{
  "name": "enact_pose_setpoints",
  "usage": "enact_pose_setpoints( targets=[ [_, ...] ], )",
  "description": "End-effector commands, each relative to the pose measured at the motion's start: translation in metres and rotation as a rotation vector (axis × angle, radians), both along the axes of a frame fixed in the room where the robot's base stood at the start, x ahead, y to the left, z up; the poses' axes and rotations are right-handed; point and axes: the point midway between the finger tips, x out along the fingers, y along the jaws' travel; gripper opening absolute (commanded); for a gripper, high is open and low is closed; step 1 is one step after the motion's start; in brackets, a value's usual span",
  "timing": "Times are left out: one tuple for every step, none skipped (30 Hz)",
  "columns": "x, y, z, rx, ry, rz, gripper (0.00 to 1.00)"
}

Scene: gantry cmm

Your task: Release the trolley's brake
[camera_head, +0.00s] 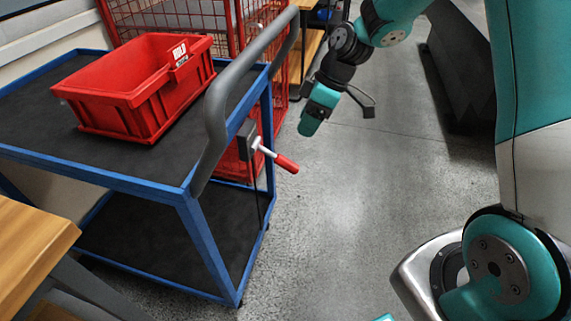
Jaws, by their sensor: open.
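The trolley (188,190) has a blue frame, dark shelves and a grey push handle (216,105); it stands at the left. Its brake lever (286,163) has a red grip on a short metal rod. The rod comes from a dark bracket (247,138) on the trolley's right end and points right and slightly down. My gripper (340,118) is open and empty, above and to the right of the lever, apart from it. Part of the gripper is seen side-on, and one finger stands out clearly at its right.
A red bin (140,85) marked HOLD sits on the trolley's top shelf. A red wire cage (185,18) stands behind the trolley. A wooden table (30,250) is at the lower left. The grey floor (340,210) right of the lever is clear.

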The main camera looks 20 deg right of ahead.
Motion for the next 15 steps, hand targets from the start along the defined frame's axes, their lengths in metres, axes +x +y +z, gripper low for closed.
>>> enact_pose_setpoints(
  targets=[
    [-0.001,0.006,-0.014,0.001,0.006,0.004,0.54],
    [-0.001,0.009,-0.02,0.001,0.006,0.004,0.54],
    [0.0,0.013,-0.029,0.001,0.006,0.003,0.54],
    [0.0,0.016,-0.035,0.001,0.006,0.003,0.54],
    [0.0,0.019,-0.042,0.0,0.005,0.002,0.54],
    [0.0,0.023,-0.05,0.0,0.005,0.002,0.54],
    [0.0,0.026,-0.056,0.0,0.005,0.002,0.54],
    [0.0,0.029,-0.062,0.001,0.006,0.003,0.54],
    [0.001,0.032,-0.07,0.0,0.005,0.002,0.54],
    [0.001,0.035,-0.075,0.0,0.005,0.002,0.54],
    [0.002,0.037,-0.08,0.0,0.004,0.002,0.54],
    [0.002,0.041,-0.087,0.0,0.005,0.002,0.54],
    [0.002,0.043,-0.091,0.0,0.003,0.002,0.54],
    [0.002,0.044,-0.095,0.0,0.003,0.002,0.54],
    [0.002,0.046,-0.1,-0.001,0.004,0.001,0.54]
  ],
)
